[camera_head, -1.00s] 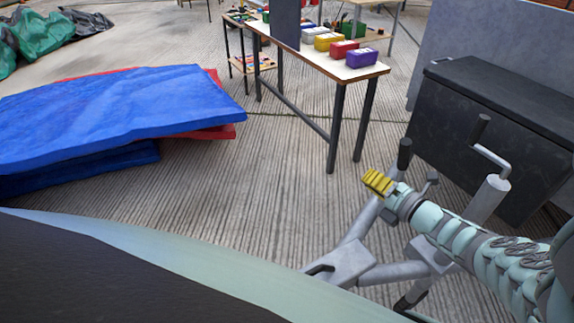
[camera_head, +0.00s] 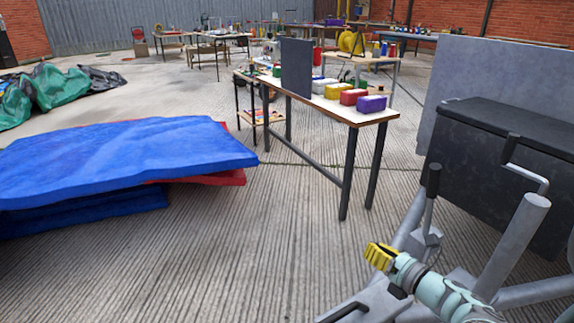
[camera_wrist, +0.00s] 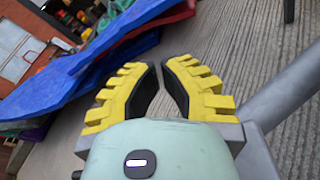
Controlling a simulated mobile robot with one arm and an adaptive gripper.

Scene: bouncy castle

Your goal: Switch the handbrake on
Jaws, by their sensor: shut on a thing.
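The handbrake appears to be the upright lever with a black grip (camera_head: 433,180) on the grey metal frame (camera_head: 408,225) at the lower right in the head view. My gripper (camera_head: 378,255), with yellow ridged fingers, is left of and below this grip, apart from it in the picture. In the wrist view my gripper's fingertips (camera_wrist: 162,66) are drawn close together. A narrow gap shows behind them, and I cannot make out what they hold. The lever is not clearly visible in the wrist view.
A grey post with a crank handle (camera_head: 528,178) stands right of the lever, with a black box (camera_head: 500,150) behind. Blue mats (camera_head: 120,155) lie left. A table (camera_head: 350,115) with coloured boxes stands ahead. Ribbed floor between is clear.

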